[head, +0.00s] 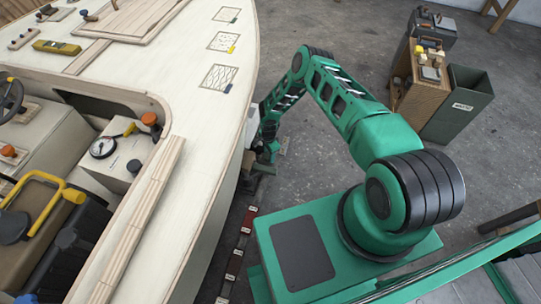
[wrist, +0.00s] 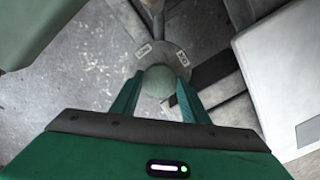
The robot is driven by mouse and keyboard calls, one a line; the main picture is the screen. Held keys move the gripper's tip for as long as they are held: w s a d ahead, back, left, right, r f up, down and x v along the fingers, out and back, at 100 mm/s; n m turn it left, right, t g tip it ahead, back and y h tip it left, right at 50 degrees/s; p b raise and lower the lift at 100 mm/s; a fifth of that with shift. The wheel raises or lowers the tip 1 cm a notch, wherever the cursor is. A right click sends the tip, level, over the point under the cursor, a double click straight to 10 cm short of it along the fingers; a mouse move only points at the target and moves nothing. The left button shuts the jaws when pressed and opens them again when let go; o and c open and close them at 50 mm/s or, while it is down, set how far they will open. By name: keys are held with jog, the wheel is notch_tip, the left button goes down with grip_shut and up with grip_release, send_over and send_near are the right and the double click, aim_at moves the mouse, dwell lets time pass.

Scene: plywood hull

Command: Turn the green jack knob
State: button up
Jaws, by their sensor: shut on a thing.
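The green jack knob (wrist: 157,84) is a pale green ball in the middle of the wrist view. It sits above a round grey base plate (wrist: 180,57) with small white labels. My gripper (wrist: 161,78) has its two green fingers on either side of the knob and is shut on it. The undersides of the fingers and any stem below the knob are hidden. In the head view, my arm reaches down beside the hull, and its end is low against the hull's side. I cannot make out the knob there.
The plywood hull (head: 190,125) fills the left of the head view, with an open cockpit holding a gauge (head: 103,147) and a yellow handle. A wooden tool stand (head: 422,95) and a dark green bin (head: 460,105) stand at upper right.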

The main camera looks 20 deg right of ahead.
jog(key=shift+s+d+m, duration=0.1)
jog(key=shift+d+m, duration=0.2)
jog(key=shift+m, duration=0.5)
jog(key=o, duration=1.1)
jog(key=shift+c, duration=0.2)
jog(key=shift+a, duration=0.1)
jog(key=shift+a+r, duration=0.1)
jog(key=shift+r, duration=0.35)
notch_tip(320, 180, up, 10)
jog(key=shift+f, duration=0.15)
